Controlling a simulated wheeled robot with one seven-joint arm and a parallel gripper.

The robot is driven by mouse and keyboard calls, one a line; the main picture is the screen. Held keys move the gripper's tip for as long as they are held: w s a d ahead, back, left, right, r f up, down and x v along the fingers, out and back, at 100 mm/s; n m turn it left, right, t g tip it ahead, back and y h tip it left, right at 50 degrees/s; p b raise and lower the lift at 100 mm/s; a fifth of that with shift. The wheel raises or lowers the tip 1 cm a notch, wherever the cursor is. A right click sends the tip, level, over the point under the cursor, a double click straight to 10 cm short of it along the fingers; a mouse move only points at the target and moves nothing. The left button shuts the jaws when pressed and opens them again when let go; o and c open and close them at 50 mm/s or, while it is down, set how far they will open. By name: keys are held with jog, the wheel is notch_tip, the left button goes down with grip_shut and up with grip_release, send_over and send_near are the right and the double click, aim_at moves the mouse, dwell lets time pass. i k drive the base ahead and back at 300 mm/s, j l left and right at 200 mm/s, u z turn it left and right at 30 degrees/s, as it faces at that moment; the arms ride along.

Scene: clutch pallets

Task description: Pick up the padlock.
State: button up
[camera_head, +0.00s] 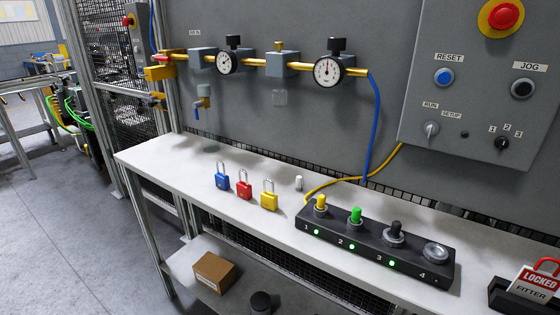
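Three padlocks stand upright in a row on the white bench, left of the black numbered box. The blue padlock (222,181) is at the left, the red padlock (244,190) is in the middle and the yellow padlock (269,201) is at the right. Each has a metal shackle on top. They stand a little apart. A red and white padlock-like item marked LOCKED FITTER (534,284) is at the lower right, partly cut off by the picture edge. My gripper is not in view.
The bench top (165,160) is clear left of the padlocks. A small white cylinder (299,183) stands behind them. Gauges (328,71) and a control panel (480,90) are behind. A carton (214,272) lies below.

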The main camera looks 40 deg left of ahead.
aim_at(222, 181)
jog(key=k+j+u, duration=0.15)
jog(key=u, duration=1.4)
jog(key=i+l+u, duration=0.2)
jog(key=i+u, duration=0.25)
jog(key=i+l+u, duration=0.3)
jog(key=u, duration=0.15)
jog(key=i+l+u, duration=0.25)
jog(key=l+u, duration=0.2)
